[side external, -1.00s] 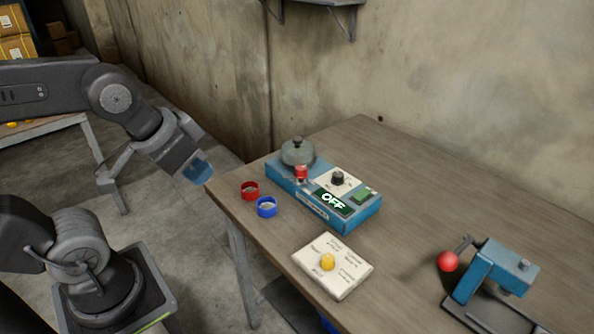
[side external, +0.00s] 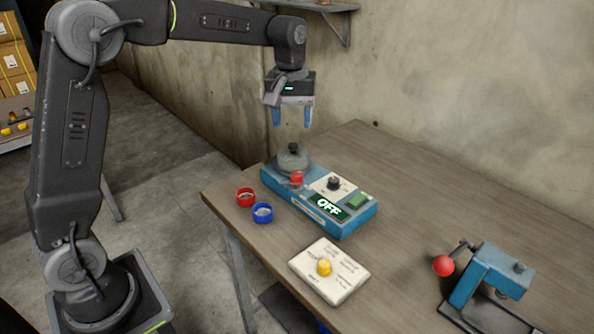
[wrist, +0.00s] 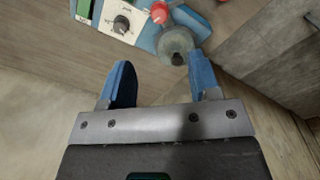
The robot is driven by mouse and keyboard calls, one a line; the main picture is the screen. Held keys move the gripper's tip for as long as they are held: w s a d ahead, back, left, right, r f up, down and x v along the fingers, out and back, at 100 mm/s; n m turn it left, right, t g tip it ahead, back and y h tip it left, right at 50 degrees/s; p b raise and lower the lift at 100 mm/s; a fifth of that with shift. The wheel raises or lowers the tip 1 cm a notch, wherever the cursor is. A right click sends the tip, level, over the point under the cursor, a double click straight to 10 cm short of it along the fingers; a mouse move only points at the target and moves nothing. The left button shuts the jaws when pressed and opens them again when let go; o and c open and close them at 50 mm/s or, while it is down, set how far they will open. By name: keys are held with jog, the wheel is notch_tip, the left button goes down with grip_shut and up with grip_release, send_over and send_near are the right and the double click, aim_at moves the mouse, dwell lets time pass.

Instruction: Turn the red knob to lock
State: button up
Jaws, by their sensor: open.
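The red knob (side external: 297,178) stands on the blue machine (side external: 345,227), at the front edge of the round grey lid (side external: 292,160). In the wrist view the red knob (wrist: 159,12) is at the top, just above the grey lid (wrist: 175,42). My gripper (side external: 292,122) is open and empty, pointing down, above the lid and apart from it. Its two blue fingers (wrist: 160,80) are spread in the wrist view. The machine's display (side external: 329,206) reads OFF.
A black dial (side external: 334,183) and a green button (side external: 359,200) are on the machine. A blue lever press (side external: 495,272) stands at right.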

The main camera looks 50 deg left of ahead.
aim_at(297, 173)
jog(key=shift+n, duration=0.4)
jog(key=f, duration=0.5)
jog(key=w+f, duration=0.1)
jog(key=f, duration=0.4)
jog(key=w+a+f, duration=0.1)
jog(key=f, duration=0.4)
jog(key=shift+f, duration=0.25)
jog(key=c, duration=0.9)
jog(key=shift+c, duration=0.2)
